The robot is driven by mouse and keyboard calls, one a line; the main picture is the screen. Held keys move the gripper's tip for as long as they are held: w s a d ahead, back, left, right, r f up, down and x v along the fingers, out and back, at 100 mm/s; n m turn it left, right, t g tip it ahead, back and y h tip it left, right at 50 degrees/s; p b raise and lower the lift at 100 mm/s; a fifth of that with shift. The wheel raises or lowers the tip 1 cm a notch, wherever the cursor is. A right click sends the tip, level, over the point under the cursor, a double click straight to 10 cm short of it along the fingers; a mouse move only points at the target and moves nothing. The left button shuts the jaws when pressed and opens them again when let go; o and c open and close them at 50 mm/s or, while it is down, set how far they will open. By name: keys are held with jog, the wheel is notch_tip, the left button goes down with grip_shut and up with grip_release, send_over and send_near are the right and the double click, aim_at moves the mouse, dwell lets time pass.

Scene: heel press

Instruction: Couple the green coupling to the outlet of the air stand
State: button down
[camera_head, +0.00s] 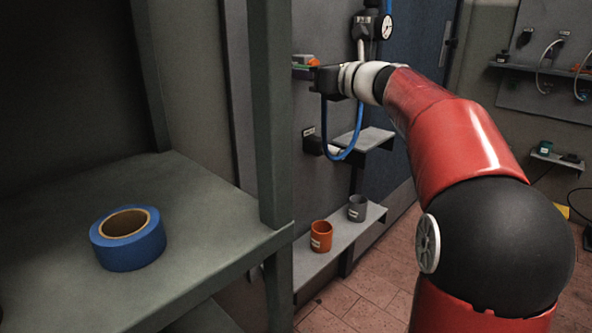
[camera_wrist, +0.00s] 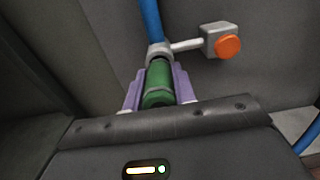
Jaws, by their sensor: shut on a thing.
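My gripper (camera_wrist: 158,92) is shut on the green coupling (camera_wrist: 158,80), with its purple fingers on either side. In the wrist view, a grey collar (camera_wrist: 159,49) sits at the coupling's far end, and a blue hose (camera_wrist: 151,18) runs up from there. I cannot tell whether the coupling is joined to the collar. In the head view, my gripper (camera_head: 304,70) is at the wall, and the coupling is too small to make out clearly. The gauge and dark valve body of what looks like the air stand (camera_head: 374,26) are above and right of it; its outlet is not clear.
A grey box with an orange button (camera_wrist: 228,47) is joined to the collar by a bar. A blue hose (camera_head: 347,153) loops below my wrist by a small shelf (camera_head: 365,139). Orange (camera_head: 321,237) and grey (camera_head: 357,208) cups stand lower. Blue tape (camera_head: 128,238) lies on the left shelf.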

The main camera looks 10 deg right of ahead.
jog(key=shift+w+a, duration=0.4)
jog(key=shift+w, duration=0.05)
jog(key=c, duration=1.1)
grip_release()
jog(key=shift+o, duration=0.2)
